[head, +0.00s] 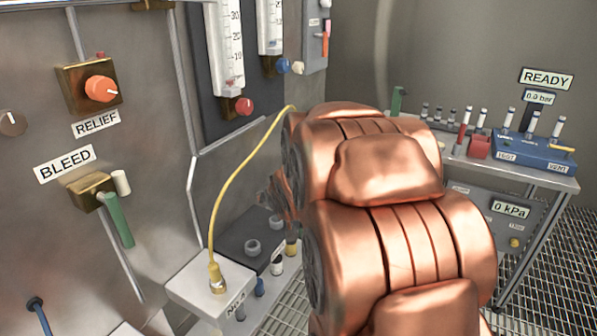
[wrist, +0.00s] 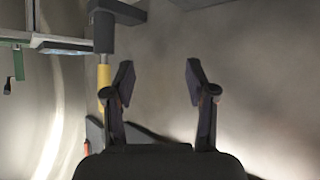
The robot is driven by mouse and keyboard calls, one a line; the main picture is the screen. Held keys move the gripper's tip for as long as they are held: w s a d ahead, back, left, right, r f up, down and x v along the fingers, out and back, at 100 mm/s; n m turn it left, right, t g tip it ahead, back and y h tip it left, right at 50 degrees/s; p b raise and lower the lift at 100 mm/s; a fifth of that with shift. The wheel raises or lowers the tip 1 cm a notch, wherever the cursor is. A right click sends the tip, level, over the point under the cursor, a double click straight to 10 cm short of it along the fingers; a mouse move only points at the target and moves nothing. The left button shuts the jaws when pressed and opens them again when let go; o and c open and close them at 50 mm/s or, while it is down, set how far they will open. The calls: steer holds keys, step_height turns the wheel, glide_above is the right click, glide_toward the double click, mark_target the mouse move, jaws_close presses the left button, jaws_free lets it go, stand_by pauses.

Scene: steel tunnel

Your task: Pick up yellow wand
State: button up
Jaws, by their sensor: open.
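A yellow piece (wrist: 104,76), most likely the wand, shows in the wrist view below a grey cylinder, just left of my left finger. My gripper (wrist: 158,82) is open, with nothing between its fingers. The yellow piece lies outside the gap; I cannot tell whether it touches the finger. In the head view, a small yellow end (head: 291,248) shows under the dark holder (head: 240,245), beside white and blue ends. My copper arm hides part of this area, and my gripper is only partly visible there.
A yellow hose (head: 228,175) rises from the N2 box (head: 212,288) and passes behind my arm. The steel panel (head: 150,170) with knobs and gauges stands at left. A bench (head: 545,178) with a blue rack (head: 540,152) stands at right. Grating floor lies between.

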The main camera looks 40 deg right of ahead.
steer(key=w+d+m+t+h+b, duration=0.1)
steer(key=d+t+h+b, duration=0.35)
steer(key=d, duration=0.85)
steer(key=shift+t+y, duration=0.65)
steer(key=shift+y, duration=0.1)
steer(key=shift+r+b+x, duration=0.2)
steer(key=shift+b+x, duration=0.15)
steer(key=shift+x, duration=1.7)
steer(key=shift+r+b+x, duration=0.2)
steer(key=shift+b+x, duration=0.15)
steer(key=shift+x, duration=1.65)
steer(key=shift+a, duration=0.1)
jaws_close()
